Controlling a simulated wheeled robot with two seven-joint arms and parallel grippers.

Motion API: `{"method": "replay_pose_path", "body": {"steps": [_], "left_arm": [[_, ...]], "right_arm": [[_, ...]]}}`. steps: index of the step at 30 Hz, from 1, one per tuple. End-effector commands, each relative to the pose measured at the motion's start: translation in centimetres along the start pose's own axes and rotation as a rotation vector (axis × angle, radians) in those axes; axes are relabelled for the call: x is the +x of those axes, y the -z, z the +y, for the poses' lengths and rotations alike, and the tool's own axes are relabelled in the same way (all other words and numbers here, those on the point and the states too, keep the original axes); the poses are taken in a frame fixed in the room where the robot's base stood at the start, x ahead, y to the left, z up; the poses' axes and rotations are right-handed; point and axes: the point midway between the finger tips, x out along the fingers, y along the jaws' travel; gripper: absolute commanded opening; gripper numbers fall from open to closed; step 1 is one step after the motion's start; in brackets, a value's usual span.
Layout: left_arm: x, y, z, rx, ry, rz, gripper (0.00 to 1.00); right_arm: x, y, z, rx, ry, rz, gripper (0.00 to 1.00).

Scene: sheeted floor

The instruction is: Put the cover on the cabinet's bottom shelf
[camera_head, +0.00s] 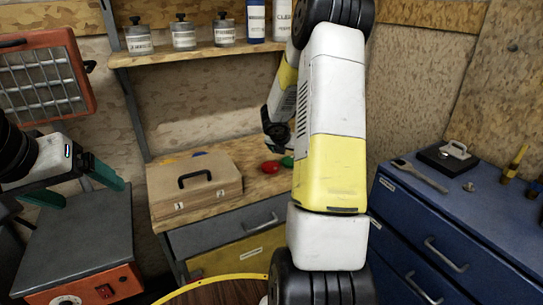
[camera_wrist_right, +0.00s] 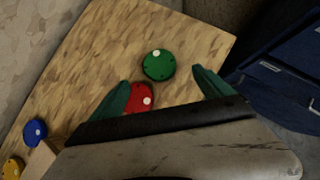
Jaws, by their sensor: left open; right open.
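Several round lid-like discs lie on a wooden counter (camera_wrist_right: 100,65): green (camera_wrist_right: 158,65), red (camera_wrist_right: 138,97), blue (camera_wrist_right: 34,131) and yellow (camera_wrist_right: 13,168). I cannot tell which is the cover. The head view also shows the red disc (camera_head: 270,167) and the green disc (camera_head: 287,161). My right gripper (camera_wrist_right: 163,90) is open over the counter, its green fingers apart; the red disc shows partly between them, the green one just beyond. My left gripper (camera_head: 72,190) is open and empty at the left. No cabinet bottom shelf is clearly identifiable.
A wooden case (camera_head: 194,187) with a black handle sits on the counter left of the discs. A wall shelf (camera_head: 200,53) holds jars and bottles. A blue drawer cabinet (camera_head: 440,225) stands right, with a wrench on top. A grey-topped machine (camera_head: 75,240) stands left.

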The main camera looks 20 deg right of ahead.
Motion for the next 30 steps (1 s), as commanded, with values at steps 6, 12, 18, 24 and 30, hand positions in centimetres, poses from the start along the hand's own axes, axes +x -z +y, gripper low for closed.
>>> {"method": "replay_pose_path", "body": {"steps": [6,12,18,24,30], "left_arm": [[0.0,0.0,0.0,0.000,0.000,0.000,0.86],[0.0,0.0,0.0,0.000,0.000,0.000,0.86],[0.0,0.0,0.0,0.000,0.000,0.000,0.86],[0.0,0.0,0.0,0.000,0.000,0.000,0.86],[0.0,0.0,0.0,0.000,0.000,0.000,0.86]], "right_arm": [[2.8,0.4,0.1,-0.053,-0.006,0.004,0.90],[5.2,0.4,0.1,-0.049,-0.005,0.005,0.90],[8.0,0.3,0.2,-0.048,-0.005,0.004,0.90],[8.7,0.2,0.3,-0.048,-0.006,0.002,0.90],[8.6,0.2,0.3,-0.048,-0.006,0.002,0.75]]}}
